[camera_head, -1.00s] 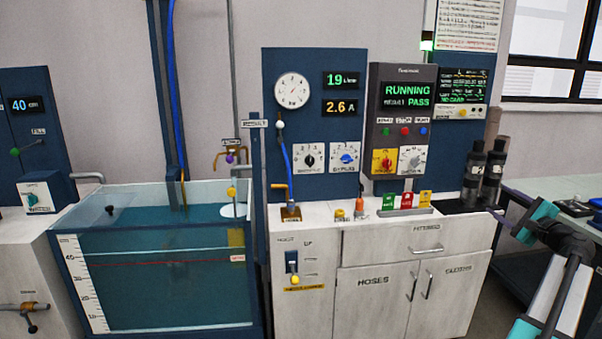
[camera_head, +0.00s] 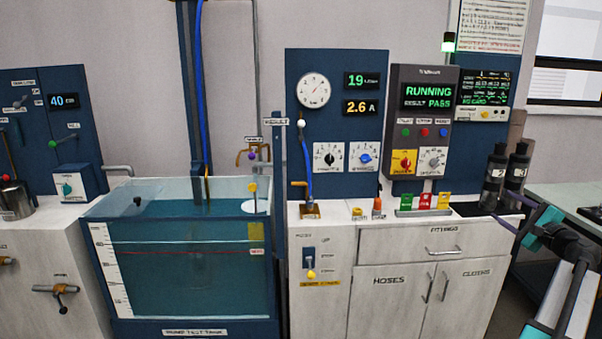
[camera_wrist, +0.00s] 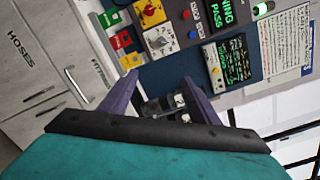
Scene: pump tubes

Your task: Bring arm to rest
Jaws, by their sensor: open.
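My gripper (camera_wrist: 160,78) shows in the wrist view with its two purple fingers spread apart. Nothing is held between them. Black cylinders (camera_wrist: 163,106) show beyond the gap. The arm is in front of the cabinet's right end. The test panel (camera_head: 425,120) reads RUNNING and PASS.
A water tank (camera_head: 190,270) stands left of the white cabinet (camera_head: 390,310). Two black cylinders (camera_head: 495,175) stand on the cabinet's right end, near my arm. A bench (camera_head: 565,195) is at the right. A steel pot (camera_head: 15,200) is at far left.

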